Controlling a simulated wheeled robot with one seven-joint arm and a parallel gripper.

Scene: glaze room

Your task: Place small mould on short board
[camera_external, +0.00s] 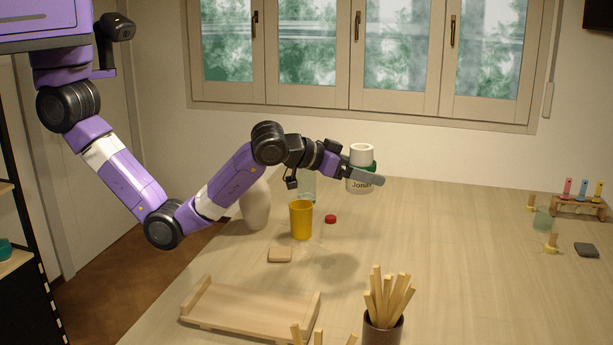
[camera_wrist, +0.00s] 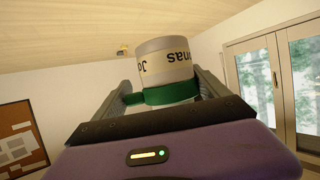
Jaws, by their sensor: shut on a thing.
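The mould is held upright in the air above the back of the table. In the wrist view the mould (camera_wrist: 165,65) sits between the two fingers (camera_wrist: 165,92), and the picture is upside down. The short board (camera_external: 245,308), pale wood with raised ends, lies empty at the front left of the table, nearer the camera than my gripper. Part of the mould is hidden by a finger.
A dark pot of sticks (camera_external: 383,330) is right of the board. The table's right middle (camera_external: 470,260) is clear.

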